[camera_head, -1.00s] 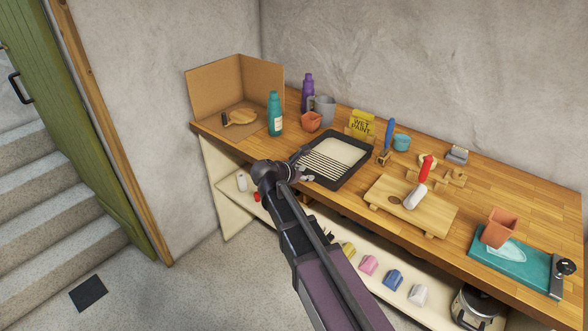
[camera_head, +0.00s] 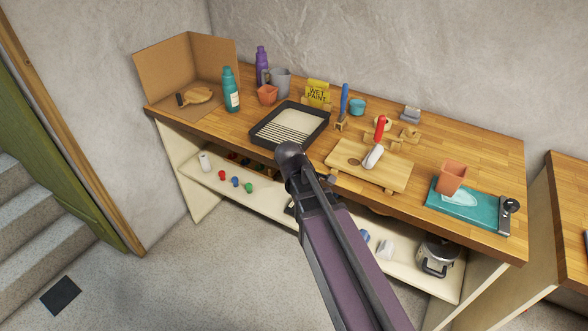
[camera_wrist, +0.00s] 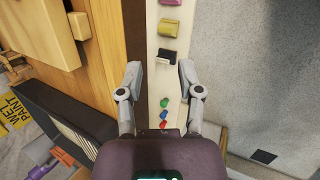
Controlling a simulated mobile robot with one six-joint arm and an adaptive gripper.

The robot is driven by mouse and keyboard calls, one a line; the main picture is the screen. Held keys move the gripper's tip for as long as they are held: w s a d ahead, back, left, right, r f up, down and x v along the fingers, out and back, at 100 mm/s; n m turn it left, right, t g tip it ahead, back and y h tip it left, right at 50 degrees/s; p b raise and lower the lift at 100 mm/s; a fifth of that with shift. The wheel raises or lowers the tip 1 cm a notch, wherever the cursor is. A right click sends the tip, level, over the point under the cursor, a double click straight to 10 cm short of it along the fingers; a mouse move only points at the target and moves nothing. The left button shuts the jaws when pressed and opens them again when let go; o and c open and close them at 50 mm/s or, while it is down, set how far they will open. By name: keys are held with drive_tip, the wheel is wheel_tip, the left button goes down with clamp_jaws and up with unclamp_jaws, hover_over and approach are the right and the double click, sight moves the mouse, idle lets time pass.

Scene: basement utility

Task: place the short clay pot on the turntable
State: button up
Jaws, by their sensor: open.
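A small clay pot (camera_head: 267,95), which looks like the shorter of two, stands on the bench beside the grey mug. Another clay pot (camera_head: 452,177) stands on a teal mat at the right. A round wooden disc (camera_head: 197,95), apparently the turntable, lies inside the open cardboard screen (camera_head: 180,62) at the bench's left end, with a dark object at its edge. My gripper (camera_wrist: 160,85) is open and empty, pointing down over the lower shelf in the wrist view. It is in front of the bench, apart from both pots; the arm hides its fingers in the head view.
A black paint tray (camera_head: 290,125) lies mid-bench. A teal bottle (camera_head: 231,90), purple bottle (camera_head: 262,66) and grey mug (camera_head: 281,83) crowd the short pot. A yellow sign (camera_head: 317,92) and wooden stand (camera_head: 370,165) stand farther right.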

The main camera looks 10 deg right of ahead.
drive_tip(key=s+d+f+m+g+y, duration=0.2)
drive_tip(key=s+d+m+g+y, duration=0.1)
drive_tip(key=s+m, duration=0.7)
drive_tip(key=shift+s+d+f+m+y, duration=0.2)
drive_tip(key=shift+d+m+y, duration=0.35)
drive_tip(key=shift+y, duration=0.45)
